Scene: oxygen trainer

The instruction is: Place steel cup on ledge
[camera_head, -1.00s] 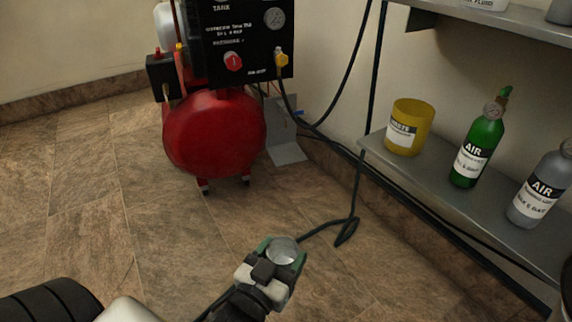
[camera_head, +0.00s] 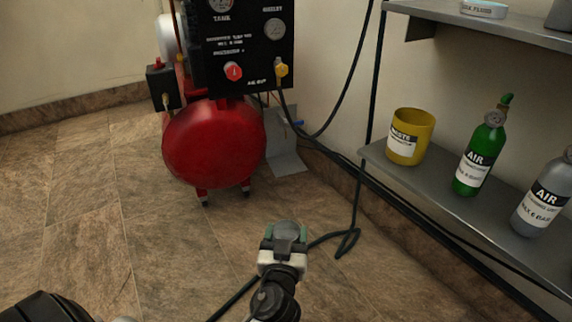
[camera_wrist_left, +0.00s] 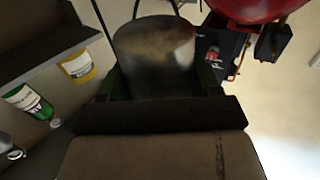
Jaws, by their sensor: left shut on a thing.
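The steel cup (camera_head: 285,229) is held in my left gripper (camera_head: 286,236), out over the open floor in the head view. In the left wrist view the cup (camera_wrist_left: 155,55) fills the space between the fingers, and its grey metal side shows. The left gripper is shut on it. The metal ledge (camera_head: 440,190) is the lower shelf at the right, apart from the cup. Part of the cup is hidden by the gripper in the head view. My right gripper is not in view.
A yellow waste cup (camera_head: 410,137), a green air bottle (camera_head: 478,158) and a grey air bottle (camera_head: 545,198) stand on the ledge. An upper shelf (camera_head: 490,22) hangs above it. A red compressor (camera_head: 213,143) stands on the floor at the back. A black hose runs across the floor.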

